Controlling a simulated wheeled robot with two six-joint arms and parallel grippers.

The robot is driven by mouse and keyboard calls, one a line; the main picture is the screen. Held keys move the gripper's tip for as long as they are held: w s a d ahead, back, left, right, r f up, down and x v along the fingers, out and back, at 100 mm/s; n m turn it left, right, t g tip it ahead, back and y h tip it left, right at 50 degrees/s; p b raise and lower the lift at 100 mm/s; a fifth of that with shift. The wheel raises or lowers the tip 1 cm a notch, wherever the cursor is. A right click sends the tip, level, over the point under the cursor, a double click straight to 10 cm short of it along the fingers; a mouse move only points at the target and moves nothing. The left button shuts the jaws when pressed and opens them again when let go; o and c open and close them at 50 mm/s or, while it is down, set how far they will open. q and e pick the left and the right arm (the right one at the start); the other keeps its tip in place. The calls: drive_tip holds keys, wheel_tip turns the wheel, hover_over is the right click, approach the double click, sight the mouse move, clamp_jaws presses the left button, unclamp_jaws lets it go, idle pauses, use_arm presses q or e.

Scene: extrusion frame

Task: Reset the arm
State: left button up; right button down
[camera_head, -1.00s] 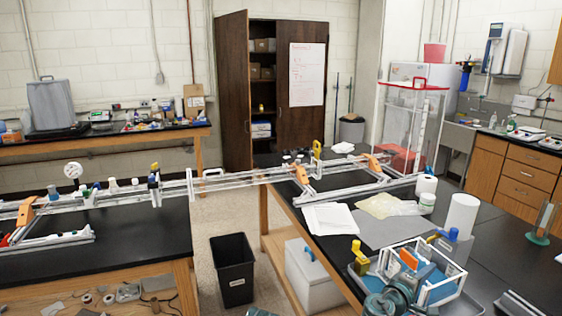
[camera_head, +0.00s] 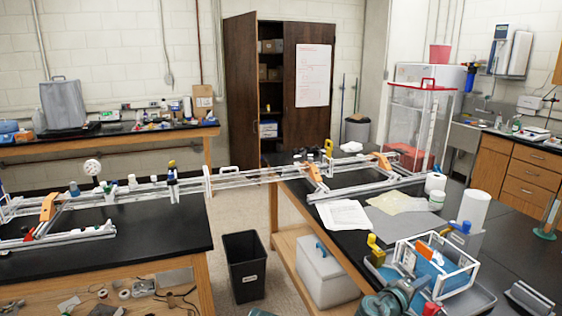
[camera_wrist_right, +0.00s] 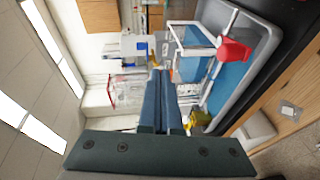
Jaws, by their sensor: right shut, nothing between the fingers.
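My right gripper (camera_head: 403,291) shows at the bottom of the head view, in front of the grey tray. In the right wrist view its two dark blue fingers (camera_wrist_right: 160,75) lie together, with nothing between them. The wrist view is tilted, with the tray to the right of the fingers. My left gripper is in neither view.
The grey tray (camera_head: 482,301) holds a white open frame (camera_head: 470,268) over blue panels. A paper roll (camera_head: 473,210) stands behind it. A rail assembly (camera_head: 240,181) bridges the gap between two black benches. A black bin (camera_head: 244,268) stands on the floor there.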

drive_tip(key=s+a+f+m+g+y, duration=0.1)
drive_tip(key=s+a+f+g+y, duration=0.15)
drive_tip(key=a+f, duration=0.5)
drive_tip(key=s+a+f+m+g+y, duration=0.2)
drive_tip(key=s+a+f+y, duration=0.15)
drive_tip(key=a+f, duration=0.35)
drive_tip(key=s+a+f+g+y, duration=0.2)
drive_tip(key=s+a+y, duration=0.1)
drive_tip(key=a, duration=0.5)
drive_tip(key=s+a+f+n+g+y, duration=0.1)
drive_tip(key=s+a+f+g+y, duration=0.1)
drive_tip(key=s+a, duration=0.4)
drive_tip(key=a+y, duration=0.1)
drive_tip(key=a, duration=0.1)
drive_tip(key=shift+a+g, duration=0.3)
drive_tip(key=shift+g, duration=0.05)
